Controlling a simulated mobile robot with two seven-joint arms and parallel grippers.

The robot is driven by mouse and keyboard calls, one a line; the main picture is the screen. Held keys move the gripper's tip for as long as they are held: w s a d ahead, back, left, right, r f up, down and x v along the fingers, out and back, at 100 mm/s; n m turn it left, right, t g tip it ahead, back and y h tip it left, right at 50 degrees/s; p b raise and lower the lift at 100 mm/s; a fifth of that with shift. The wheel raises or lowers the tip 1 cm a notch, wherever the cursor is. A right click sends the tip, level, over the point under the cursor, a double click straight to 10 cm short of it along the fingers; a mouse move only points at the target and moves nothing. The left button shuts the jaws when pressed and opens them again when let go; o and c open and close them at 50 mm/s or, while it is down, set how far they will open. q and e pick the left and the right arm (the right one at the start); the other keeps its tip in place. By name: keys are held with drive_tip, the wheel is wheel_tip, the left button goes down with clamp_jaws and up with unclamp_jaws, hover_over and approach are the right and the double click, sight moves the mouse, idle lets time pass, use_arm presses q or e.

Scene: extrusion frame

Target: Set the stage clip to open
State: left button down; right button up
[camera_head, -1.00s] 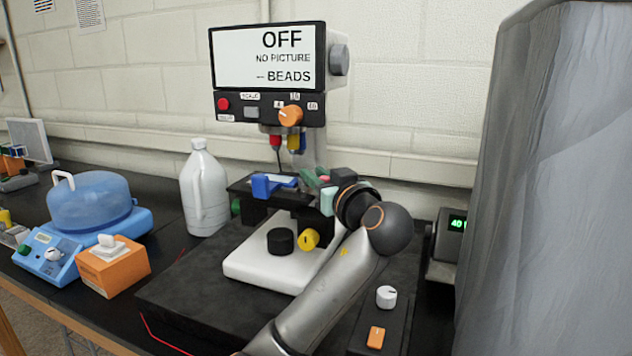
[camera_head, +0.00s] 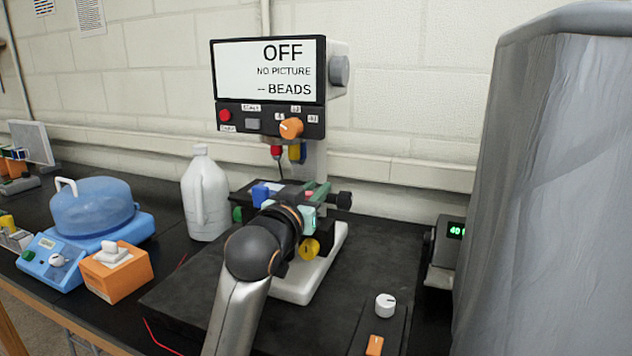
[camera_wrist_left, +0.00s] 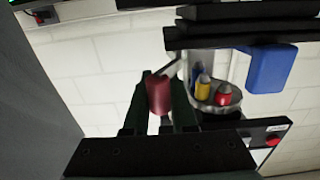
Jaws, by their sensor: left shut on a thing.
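The microscope stands on a white base (camera_head: 310,285), with its dark stage (camera_head: 240,190) mostly behind my wrist. My left gripper (camera_head: 311,191) is at the stage's right part, its dark green fingers shut on a small red grip. In the left wrist view the red grip (camera_wrist_left: 158,95) sits between the fingers (camera_wrist_left: 160,100), with a thin pale metal lever at its end. It looks like the stage clip's handle; whether the clip is open I cannot tell. A blue block (camera_head: 261,194) sits on the stage; it also shows in the wrist view (camera_wrist_left: 270,68). My right gripper is not in view.
Red and yellow objectives (camera_wrist_left: 203,87) hang close beside the fingers. A monitor (camera_head: 268,72) reading OFF stands above. A white jug (camera_head: 205,195) and a blue-lidded device (camera_head: 92,207) are left. A grey curtain (camera_head: 555,180) closes off the right.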

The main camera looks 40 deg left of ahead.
use_arm(q)
drive_tip(key=shift+m+h, duration=0.5)
drive_tip(key=shift+h, duration=0.3)
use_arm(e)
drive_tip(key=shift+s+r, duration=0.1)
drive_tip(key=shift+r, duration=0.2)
use_arm(q)
drive_tip(key=c, duration=0.7)
unclamp_jaws()
drive_tip(key=shift+s+p, duration=0.1)
drive_tip(key=shift+p, duration=0.2)
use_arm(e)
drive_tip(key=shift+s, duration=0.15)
